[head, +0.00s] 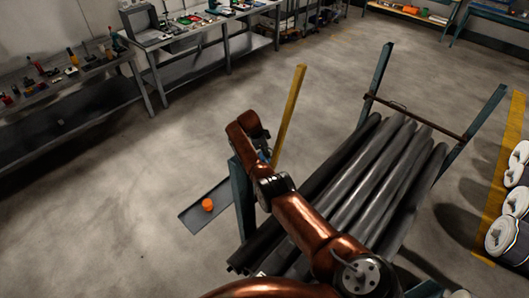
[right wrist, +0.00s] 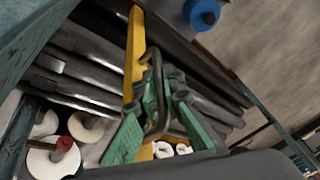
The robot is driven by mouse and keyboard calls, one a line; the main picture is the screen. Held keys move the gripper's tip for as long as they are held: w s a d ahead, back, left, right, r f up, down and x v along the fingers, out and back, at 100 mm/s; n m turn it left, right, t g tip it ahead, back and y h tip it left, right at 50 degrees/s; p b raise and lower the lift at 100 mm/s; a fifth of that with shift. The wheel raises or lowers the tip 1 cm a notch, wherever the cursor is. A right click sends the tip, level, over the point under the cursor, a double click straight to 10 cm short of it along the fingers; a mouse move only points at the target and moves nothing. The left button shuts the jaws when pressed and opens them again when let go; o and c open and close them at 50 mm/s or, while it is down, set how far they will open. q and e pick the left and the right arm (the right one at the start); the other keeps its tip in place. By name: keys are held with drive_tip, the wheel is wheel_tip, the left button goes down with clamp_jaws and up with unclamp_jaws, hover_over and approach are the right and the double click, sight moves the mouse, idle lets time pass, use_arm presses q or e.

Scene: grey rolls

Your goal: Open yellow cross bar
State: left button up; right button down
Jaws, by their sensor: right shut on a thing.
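The yellow cross bar (head: 290,110) shows in the head view as a long bar slanting up from beside my right gripper. Its far end is free of the rack's other posts and points away from the rolls. In the right wrist view the yellow bar (right wrist: 135,50) runs down behind the fingers. My right gripper (head: 263,153) is at the bar's lower end, near the blue-green post (head: 243,200). In the right wrist view its green-padded fingers (right wrist: 158,108) are shut on a dark bent handle (right wrist: 154,70) at the bar. My left gripper is not in view.
Dark grey rolls (head: 372,185) lie in the rack right of my arm. A dark cross bar (head: 415,117) joins the far posts. An orange object (head: 207,205) sits on a flat plate at left. White rolls (head: 508,232) stand at far right. Floor beyond the yellow bar is clear.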

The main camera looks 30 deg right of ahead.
drive_tip(key=shift+d+r, duration=0.1)
drive_tip(key=shift+d, duration=0.2)
drive_tip(key=c, duration=2.5)
unclamp_jaws()
drive_tip(key=shift+w+a, duration=0.1)
drive_tip(key=shift+w, duration=0.05)
drive_tip(key=shift+o, duration=0.9)
drive_tip(key=shift+w+a, duration=0.1)
drive_tip(key=shift+w, duration=0.05)
drive_tip(key=shift+a, duration=0.15)
drive_tip(key=shift+a+r, duration=0.15)
drive_tip(key=shift+r, duration=0.15)
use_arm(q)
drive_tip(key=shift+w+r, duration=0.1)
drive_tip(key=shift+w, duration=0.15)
use_arm(e)
drive_tip(key=v, duration=1.1)
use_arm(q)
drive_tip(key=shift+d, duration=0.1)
